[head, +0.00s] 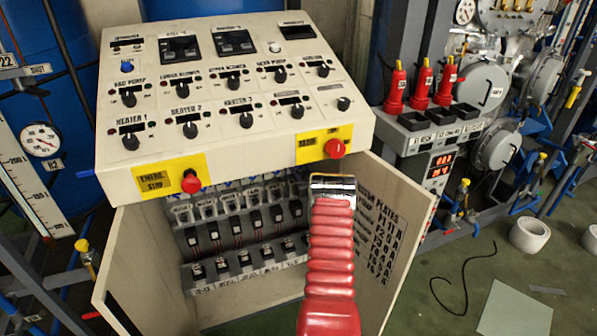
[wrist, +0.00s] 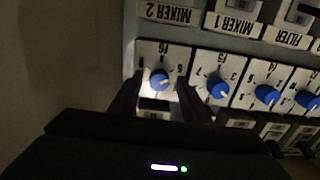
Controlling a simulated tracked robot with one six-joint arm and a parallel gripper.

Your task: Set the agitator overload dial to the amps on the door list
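In the wrist view, a blue dial (wrist: 160,82) sits on a white scale plate under an upside-down MIXER 2 label (wrist: 168,14). My gripper (wrist: 163,84) is open with one dark finger on each side of this dial. I see small gaps, so the fingers look apart from it. The pointer's exact mark cannot be read. No agitator label is legible here. In the head view, the door list (head: 385,232) is on the inside of the cabinet's right door, headed PLATES; its lines are too small and partly covered to read. My red arm hides the gripper there.
Several more blue dials, such as the one under MIXER 1 (wrist: 219,88), stand close beside it. The cabinet (head: 235,100) has switches inside, open doors, and red emergency stop (head: 190,183) and alarm (head: 334,149) buttons on its front.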

